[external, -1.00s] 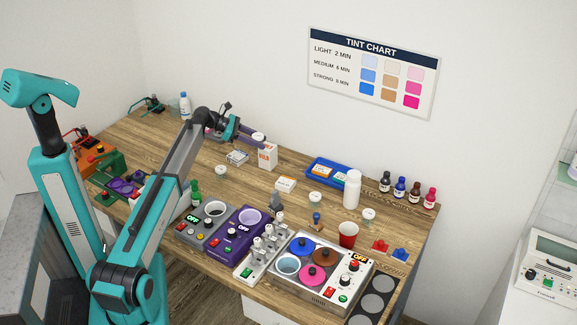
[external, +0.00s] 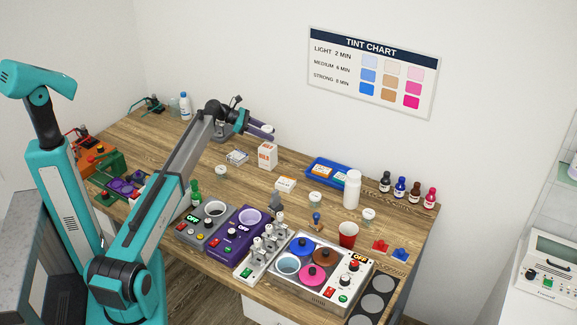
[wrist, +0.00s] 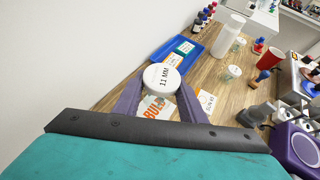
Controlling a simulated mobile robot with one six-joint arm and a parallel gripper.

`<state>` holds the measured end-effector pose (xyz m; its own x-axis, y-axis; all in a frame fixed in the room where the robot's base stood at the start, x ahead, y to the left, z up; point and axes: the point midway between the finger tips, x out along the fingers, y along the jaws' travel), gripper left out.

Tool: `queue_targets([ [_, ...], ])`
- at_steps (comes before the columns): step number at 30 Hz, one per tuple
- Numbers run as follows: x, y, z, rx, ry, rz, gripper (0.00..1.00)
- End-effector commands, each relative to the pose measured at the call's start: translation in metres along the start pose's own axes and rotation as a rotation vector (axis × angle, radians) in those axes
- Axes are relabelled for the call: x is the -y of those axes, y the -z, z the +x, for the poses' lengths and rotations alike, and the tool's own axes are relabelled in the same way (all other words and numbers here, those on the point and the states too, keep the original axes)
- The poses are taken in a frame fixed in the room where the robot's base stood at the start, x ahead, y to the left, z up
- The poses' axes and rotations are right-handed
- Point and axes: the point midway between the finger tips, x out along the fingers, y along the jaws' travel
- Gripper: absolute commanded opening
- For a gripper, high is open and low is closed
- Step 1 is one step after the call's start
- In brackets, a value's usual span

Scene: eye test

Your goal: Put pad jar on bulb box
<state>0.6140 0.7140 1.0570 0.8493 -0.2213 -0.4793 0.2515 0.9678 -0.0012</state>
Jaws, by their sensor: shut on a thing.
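My gripper (external: 262,131) is shut on the pad jar (external: 267,129), a small round jar with a white lid. In the wrist view the jar's lid (wrist: 161,79) appears to read "1.1 MM" and sits between my purple fingers. The bulb box (external: 267,156) is white with an orange label and stands upright on the table. In the wrist view the box, with orange "BULB" lettering (wrist: 154,107), shows partly behind the jar and fingers. The jar appears slightly above the box and apart from it; exact alignment is unclear.
Other white-lidded jars (external: 220,170) stand around. A blue tray (external: 327,171) and a white bottle (external: 352,189) are to the right. The wall is close behind.

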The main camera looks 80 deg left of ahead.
Motion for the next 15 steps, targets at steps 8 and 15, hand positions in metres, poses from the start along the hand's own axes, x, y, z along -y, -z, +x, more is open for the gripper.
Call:
queue_targets([
  [8,0.0,0.005,0.003,0.0,0.001,-0.001,0.15],
  [15,0.0,0.024,0.013,0.0,0.001,-0.001,0.15],
])
